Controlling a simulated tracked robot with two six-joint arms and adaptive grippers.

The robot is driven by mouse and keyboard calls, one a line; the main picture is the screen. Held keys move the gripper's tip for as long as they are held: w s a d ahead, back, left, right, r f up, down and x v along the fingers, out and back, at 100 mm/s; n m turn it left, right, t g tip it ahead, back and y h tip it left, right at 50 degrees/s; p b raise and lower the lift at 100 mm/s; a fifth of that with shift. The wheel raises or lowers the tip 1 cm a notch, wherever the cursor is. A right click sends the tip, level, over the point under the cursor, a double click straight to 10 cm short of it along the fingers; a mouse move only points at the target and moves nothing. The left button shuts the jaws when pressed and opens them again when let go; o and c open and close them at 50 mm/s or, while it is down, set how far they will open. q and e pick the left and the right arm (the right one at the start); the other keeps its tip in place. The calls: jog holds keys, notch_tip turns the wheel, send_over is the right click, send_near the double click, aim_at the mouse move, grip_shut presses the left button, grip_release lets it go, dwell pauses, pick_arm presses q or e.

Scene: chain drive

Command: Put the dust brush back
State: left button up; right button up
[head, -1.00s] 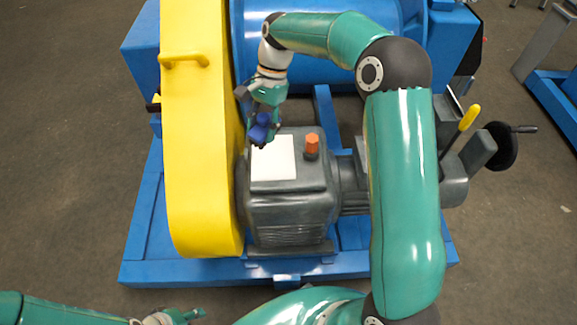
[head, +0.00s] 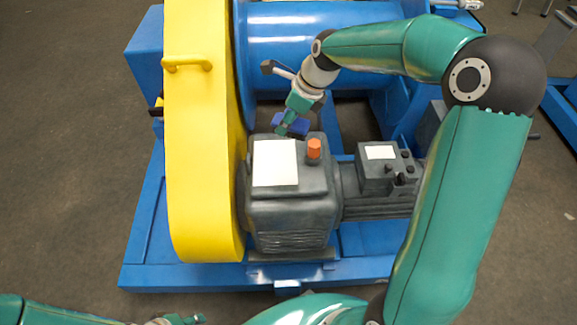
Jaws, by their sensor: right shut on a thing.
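My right gripper (head: 287,126) is above the back edge of the grey gearbox, to the right of the yellow guard. It is shut on a small blue thing (head: 293,122), which looks like the dust brush. The fingers hide part of it, and its bristles cannot be made out. I cannot tell whether it touches the gearbox. My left gripper (head: 186,320) shows only in part at the bottom edge, and its fingers are too cut off to read.
The tall yellow guard (head: 197,150) stands close left of my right gripper. The grey gearbox (head: 290,215) carries a white plate (head: 275,163) and an orange cap (head: 314,148). A blue drum (head: 305,50) is behind. A grey motor box (head: 387,168) is at right.

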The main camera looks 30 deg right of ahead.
notch_tip(320, 180, down, 18)
jog(key=b, duration=0.3)
jog(key=shift+r, duration=0.2)
jog(key=o, duration=1.1)
jog(key=shift+r, duration=0.15)
jog(key=p+v, duration=0.2)
jog(key=v, duration=0.9)
jog(key=shift+r, duration=0.4)
jog(key=shift+s, duration=0.1)
